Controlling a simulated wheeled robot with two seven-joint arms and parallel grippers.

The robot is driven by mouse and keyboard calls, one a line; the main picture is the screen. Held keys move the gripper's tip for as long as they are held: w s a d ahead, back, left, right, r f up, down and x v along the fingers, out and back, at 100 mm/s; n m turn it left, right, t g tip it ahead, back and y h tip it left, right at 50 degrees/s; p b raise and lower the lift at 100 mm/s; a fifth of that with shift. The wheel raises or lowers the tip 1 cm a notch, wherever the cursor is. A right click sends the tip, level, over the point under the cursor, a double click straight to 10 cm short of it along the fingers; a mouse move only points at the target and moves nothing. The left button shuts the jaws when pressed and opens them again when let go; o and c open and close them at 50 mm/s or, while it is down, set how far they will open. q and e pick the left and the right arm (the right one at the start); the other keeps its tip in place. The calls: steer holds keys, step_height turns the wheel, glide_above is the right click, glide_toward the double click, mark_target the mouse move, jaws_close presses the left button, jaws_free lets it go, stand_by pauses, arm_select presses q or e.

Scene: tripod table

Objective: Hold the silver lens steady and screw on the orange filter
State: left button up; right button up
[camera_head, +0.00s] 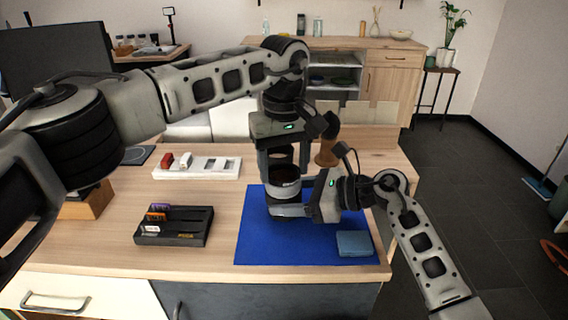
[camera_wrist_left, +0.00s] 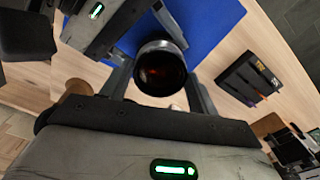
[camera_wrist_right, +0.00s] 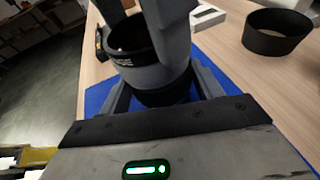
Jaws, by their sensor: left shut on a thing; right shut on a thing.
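The lens (camera_head: 285,191) is a dark barrel with a silver-grey band, upright above the blue mat (camera_head: 250,235). My right gripper (camera_head: 290,208) is shut around its lower part, and the right wrist view shows the barrel (camera_wrist_right: 150,72) between the fingers. My left gripper (camera_head: 284,168) points down from above, its fingers on either side of the lens mouth. Between them in the left wrist view is a dark ring with dim reddish-brown glass, which looks like the orange filter (camera_wrist_left: 160,72). It appears to sit at the lens mouth; I cannot tell if the threads engage.
A black slotted case (camera_head: 172,238) with coloured tabs stands left of the mat. A white tray (camera_head: 215,174) with red and white pieces lies behind it. A folded blue cloth (camera_head: 354,243) lies on the mat's front right. A black ring (camera_wrist_right: 277,32) stands nearby in the right wrist view.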

arm_select(q)
steer(key=shift+s+a+f, duration=0.1)
steer(key=shift+a+f, duration=0.1)
steer(key=shift+m, duration=0.6)
steer(key=shift+c, duration=1.3)
steer(key=shift+s+f+m, duration=0.1)
steer(key=shift+m, duration=0.8)
steer(key=shift+c, duration=0.2)
